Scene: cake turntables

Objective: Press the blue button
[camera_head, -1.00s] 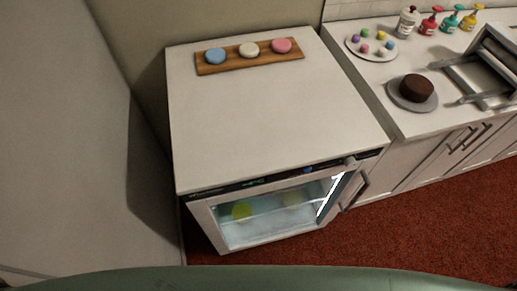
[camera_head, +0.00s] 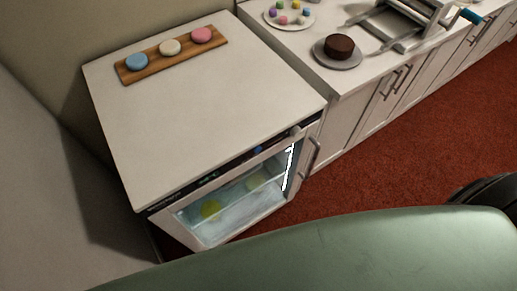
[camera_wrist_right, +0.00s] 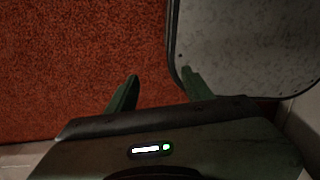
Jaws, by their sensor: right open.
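A blue round button (camera_head: 136,62) sits at the left end of a wooden board (camera_head: 155,70) on top of a white cabinet with a glass door, in the head view. A white one (camera_head: 170,47) and a pink one (camera_head: 201,35) sit beside it on the board. My right gripper (camera_wrist_right: 158,85) shows in the right wrist view, its two fingers apart with nothing between them. It is away from the blue button, which that view does not show. My left gripper is not in view.
The white cabinet top (camera_head: 215,110) is clear in front of the board. To the right, a counter holds a dark cake (camera_head: 339,46) on a stand, a plate of small coloured balls (camera_head: 270,22) and a metal frame (camera_head: 405,25). Red carpet (camera_head: 400,150) lies in front.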

